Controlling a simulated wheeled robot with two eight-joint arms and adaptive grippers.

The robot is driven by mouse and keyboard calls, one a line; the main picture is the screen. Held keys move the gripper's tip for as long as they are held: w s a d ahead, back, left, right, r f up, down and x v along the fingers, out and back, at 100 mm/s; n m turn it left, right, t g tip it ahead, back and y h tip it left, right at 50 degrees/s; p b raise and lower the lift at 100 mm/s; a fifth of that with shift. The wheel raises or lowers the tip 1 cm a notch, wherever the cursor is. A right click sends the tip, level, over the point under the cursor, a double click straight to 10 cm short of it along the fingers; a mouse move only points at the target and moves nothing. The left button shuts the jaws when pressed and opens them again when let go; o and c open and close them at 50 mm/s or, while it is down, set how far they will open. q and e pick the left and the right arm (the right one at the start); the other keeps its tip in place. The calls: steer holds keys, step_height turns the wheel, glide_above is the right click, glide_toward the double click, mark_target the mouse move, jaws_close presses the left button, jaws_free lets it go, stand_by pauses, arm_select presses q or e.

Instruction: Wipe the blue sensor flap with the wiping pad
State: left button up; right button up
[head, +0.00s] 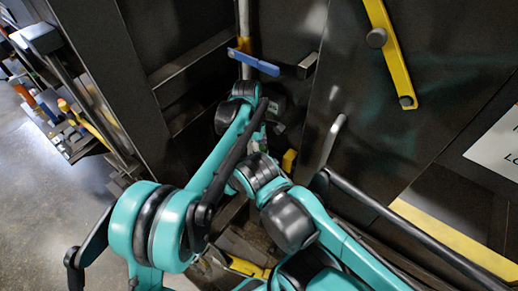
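The blue sensor flap (253,62) is a thin blue bar in front of the dark machine wall, at the upper middle of the head view. It slants down to the right toward a dark bracket. My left arm reaches up from the lower left, and its wrist bends over just below the flap, with a visible gap between them. My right arm comes from the lower right and ends just below the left wrist. I cannot make out the fingers of either gripper among the overlapping arm parts. I cannot identify the wiping pad. A small yellow block (289,160) shows beside the arms.
A yellow lever (391,52) with dark round knobs is on the machine at upper right. A pale curved handle (332,141) and a long dark rail (405,230) are right of my arms. A rack with tools (75,115) stands at left. Grey floor is open at lower left.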

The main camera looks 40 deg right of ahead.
arm_select(q)
steer(key=shift+s, duration=0.2)
steer(key=shift+w+a, duration=0.15)
steer(key=shift+w, duration=0.1)
steer(key=shift+f, duration=0.1)
steer(key=shift+s+f, duration=0.15)
steer(key=shift+f+b, duration=0.25)
steer(key=shift+b, duration=0.15)
steer(key=shift+f+b, duration=0.4)
steer(key=shift+f, duration=0.1)
steer(key=shift+w, duration=0.2)
